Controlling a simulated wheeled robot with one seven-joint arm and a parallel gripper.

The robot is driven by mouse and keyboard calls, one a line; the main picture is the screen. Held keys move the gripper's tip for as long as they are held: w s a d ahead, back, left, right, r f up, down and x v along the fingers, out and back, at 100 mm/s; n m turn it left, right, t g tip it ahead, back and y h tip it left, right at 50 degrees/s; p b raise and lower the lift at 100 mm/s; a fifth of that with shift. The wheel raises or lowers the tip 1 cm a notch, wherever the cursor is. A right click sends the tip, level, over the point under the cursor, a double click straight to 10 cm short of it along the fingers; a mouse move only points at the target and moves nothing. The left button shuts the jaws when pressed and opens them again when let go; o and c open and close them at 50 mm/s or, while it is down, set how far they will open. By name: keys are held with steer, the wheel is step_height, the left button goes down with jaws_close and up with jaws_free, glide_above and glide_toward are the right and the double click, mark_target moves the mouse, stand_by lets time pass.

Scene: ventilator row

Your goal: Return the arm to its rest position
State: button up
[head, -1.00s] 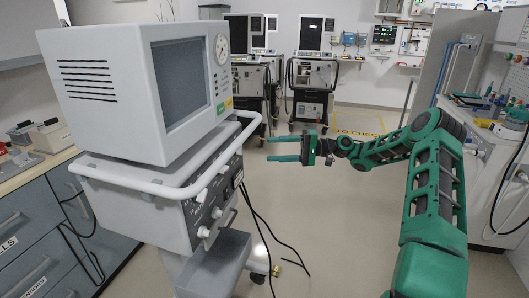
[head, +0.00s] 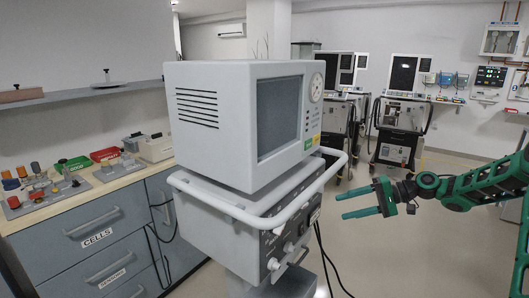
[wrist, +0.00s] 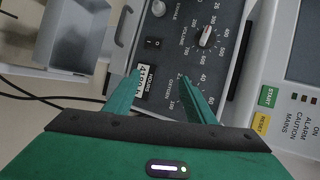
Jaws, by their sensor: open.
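My green arm (head: 485,186) reaches in from the right edge in the head view. My gripper (head: 340,205) is open and empty, with its two fingers pointing left toward the near ventilator (head: 235,125). There is a gap between the fingertips and the ventilator's white rail (head: 335,172) in that view. In the wrist view the open fingers of my gripper (wrist: 158,85) stand in front of the ventilator's dark control panel (wrist: 185,50), which has knobs, a switch and a label. Nothing is between the fingers.
A bench (head: 95,215) with drawers, small parts and boxes stands at the left. More ventilators (head: 402,118) stand at the back. Cables (head: 325,262) hang below the near ventilator. The floor (head: 420,255) in front of my arm looks clear.

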steer(key=s+d+r+m+g+h, duration=0.1)
steer(key=s+d+h, duration=0.2)
steer(key=s, duration=1.2)
steer(key=s+d+r+m+h, duration=0.1)
steer(key=s+d+h, duration=0.3)
steer(key=s, duration=1.1)
steer(key=s+d+r+m+g+h, duration=0.1)
steer(key=s+d+h, duration=0.3)
steer(key=s, duration=1.1)
steer(key=shift+s+d+r+m+g+h, duration=0.2)
steer(key=shift+d+r+m+g+h, duration=0.15)
steer(key=shift+r+h, duration=0.65)
steer(key=shift+a+f, duration=0.1)
steer(key=shift+f, duration=0.05)
steer(key=shift+w+f, duration=0.25)
steer(key=shift+w, duration=0.4)
